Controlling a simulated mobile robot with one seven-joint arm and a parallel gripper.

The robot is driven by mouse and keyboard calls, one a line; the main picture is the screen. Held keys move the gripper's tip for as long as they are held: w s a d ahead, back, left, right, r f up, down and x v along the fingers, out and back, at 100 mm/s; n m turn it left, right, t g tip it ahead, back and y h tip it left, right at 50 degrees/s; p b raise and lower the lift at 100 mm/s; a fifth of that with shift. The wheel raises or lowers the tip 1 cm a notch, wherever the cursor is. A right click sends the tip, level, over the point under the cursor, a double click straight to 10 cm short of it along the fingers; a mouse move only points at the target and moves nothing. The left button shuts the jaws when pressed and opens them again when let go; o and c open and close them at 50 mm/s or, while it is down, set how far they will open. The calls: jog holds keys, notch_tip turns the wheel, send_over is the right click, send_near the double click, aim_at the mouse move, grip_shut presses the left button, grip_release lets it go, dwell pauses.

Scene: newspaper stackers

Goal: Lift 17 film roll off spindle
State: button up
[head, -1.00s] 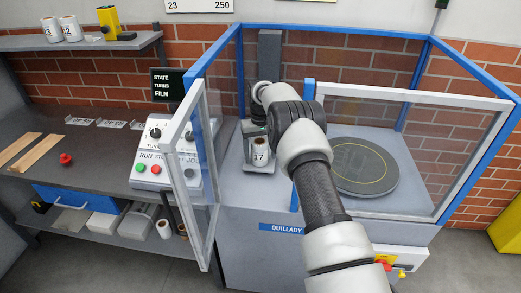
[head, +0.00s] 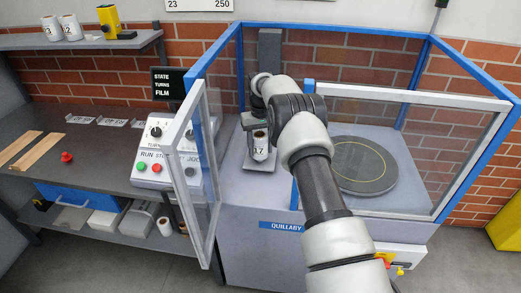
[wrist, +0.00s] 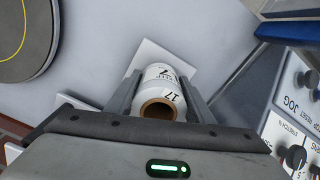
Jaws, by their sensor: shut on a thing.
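The film roll 17 (head: 260,144) is a white upright cylinder with a brown core. It is inside the blue-framed wrapping machine, above a small light plate (head: 262,167). My gripper (head: 258,122) comes down on it from above, and my arm covers part of the view. In the wrist view the roll (wrist: 160,85) sits between the two fingers of my gripper (wrist: 161,95), which are shut on its sides, with its open core end facing the camera. The spindle is hidden. I cannot tell whether the roll still touches it.
A half-open clear door (head: 198,165) stands left of the roll, and a blue post (head: 300,140) stands to its right. The round turntable (head: 362,165) is empty. A control panel (head: 157,160) and a dark bench (head: 95,150) are at the left. Spare rolls stand on the upper shelf.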

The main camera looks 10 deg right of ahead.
jog(key=shift+r+p, duration=1.95)
jog(key=shift+r, duration=1.8)
